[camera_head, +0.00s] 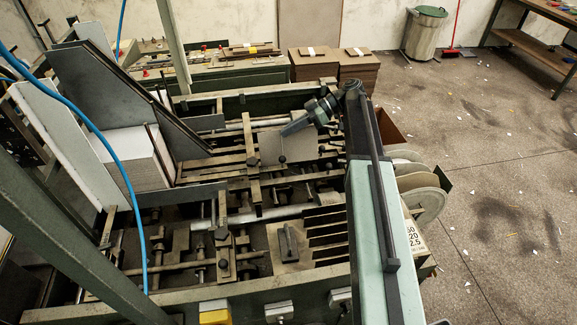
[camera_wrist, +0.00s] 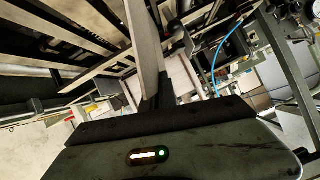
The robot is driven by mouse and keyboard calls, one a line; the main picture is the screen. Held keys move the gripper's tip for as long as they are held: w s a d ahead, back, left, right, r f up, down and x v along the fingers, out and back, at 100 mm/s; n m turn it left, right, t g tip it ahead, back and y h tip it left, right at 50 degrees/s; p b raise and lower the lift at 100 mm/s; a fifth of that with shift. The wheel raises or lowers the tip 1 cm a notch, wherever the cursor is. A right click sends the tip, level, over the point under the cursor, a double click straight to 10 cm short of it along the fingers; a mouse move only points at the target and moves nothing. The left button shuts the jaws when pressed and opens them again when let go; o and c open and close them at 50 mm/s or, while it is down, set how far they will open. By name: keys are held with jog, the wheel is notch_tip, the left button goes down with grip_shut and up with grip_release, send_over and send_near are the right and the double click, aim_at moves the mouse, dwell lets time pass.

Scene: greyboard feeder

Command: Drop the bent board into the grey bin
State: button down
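The board (camera_head: 286,148), a grey-brown sheet, hangs below my gripper (camera_head: 293,126) over the middle of the machine in the head view. In the wrist view the board shows nearly edge-on as a long grey strip (camera_wrist: 146,45) rising from between the dark fingers of my gripper (camera_wrist: 157,100). My gripper appears shut on the board at its upper edge. A bend in the board is hard to make out. The grey bin (camera_head: 422,38), a round metal can with a green rim, stands on the floor at the back right, far from my gripper.
The feeder machine (camera_head: 205,295) with rails and bars lies under my gripper. Stacks of brown board (camera_head: 358,68) stand behind it. Spools (camera_head: 428,190) stick out on its right. The floor (camera_head: 500,150) is mostly open, with scraps.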

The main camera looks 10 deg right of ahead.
aim_at(308, 143)
notch_tip(308, 143, down, 11)
jog(key=b, duration=0.9)
jog(key=shift+f, duration=0.2)
jog(key=shift+r, duration=0.25)
jog(key=c, duration=1.7)
grip_release()
jog(key=shift+f, duration=0.1)
jog(key=shift+f, duration=0.15)
jog(key=p+v, duration=0.3)
jog(key=v, duration=0.5)
jog(key=shift+a+p, duration=0.1)
jog(key=shift+p, duration=0.3)
